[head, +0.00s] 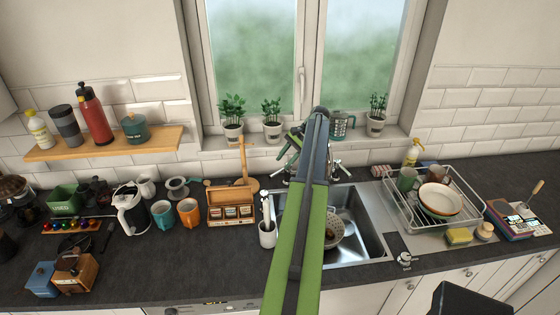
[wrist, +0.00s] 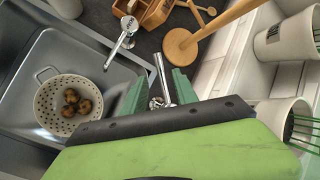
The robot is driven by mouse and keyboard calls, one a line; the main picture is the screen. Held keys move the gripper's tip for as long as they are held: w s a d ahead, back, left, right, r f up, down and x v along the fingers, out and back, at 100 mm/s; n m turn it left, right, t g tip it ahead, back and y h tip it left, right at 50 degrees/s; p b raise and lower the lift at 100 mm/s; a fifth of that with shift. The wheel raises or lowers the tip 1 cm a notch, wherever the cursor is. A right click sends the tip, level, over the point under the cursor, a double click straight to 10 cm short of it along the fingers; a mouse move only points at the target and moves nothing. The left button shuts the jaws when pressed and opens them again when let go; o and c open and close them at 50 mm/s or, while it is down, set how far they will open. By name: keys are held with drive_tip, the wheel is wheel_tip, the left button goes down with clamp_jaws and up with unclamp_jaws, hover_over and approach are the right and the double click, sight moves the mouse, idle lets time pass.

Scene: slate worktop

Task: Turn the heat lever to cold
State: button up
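The chrome tap stands at the back of the sink, largely hidden by my arm in the head view. A second chrome part (wrist: 162,76) rises between my dark green fingers. I cannot tell which part is the heat lever. A chrome handle (head: 337,171) shows right of my arm in the head view. My gripper (wrist: 157,93) is open, with a gap between its fingers; contact with the chrome is not clear.
The sink (head: 367,222) holds a colander (wrist: 43,101) with several brown round items. Potted plants line the windowsill. A dish rack (head: 398,217) stands at right.

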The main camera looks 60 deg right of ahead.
sight(281, 171)
drive_tip(key=shift+c, duration=0.8)
drive_tip(key=shift+w+a+r+n, duration=0.1)
drive_tip(key=shift+r+n, duration=0.1)
drive_tip(key=shift+n, duration=0.1)
drive_tip(key=shift+c, duration=1.1)
drive_tip(key=n+p, duration=0.1)
drive_tip(key=w+a+r+n+h+p, duration=0.1)
drive_tip(key=n, duration=0.1)
drive_tip(key=r+n+p, duration=0.1)
drive_tip(key=shift+w+a+r+n+g+p, duration=0.15)
drive_tip(key=shift+w+n+g+p, duration=0.15)
drive_tip(key=shift+w+n+p, duration=0.1)
clamp_jaws()
drive_tip(key=w+a+r+n+h+p, duration=0.1)
drive_tip(key=w+r+n+h+p, duration=0.3)
drive_tip(key=n, duration=0.8)
wheel_tip(281, 171, down, 11)
drive_tip(key=b, duration=1)
drive_tip(key=shift+s+a+f+g+y, duration=0.2)
drive_tip(key=shift+s+g+y, duration=0.1)
drive_tip(key=shift+g, duration=0.1)
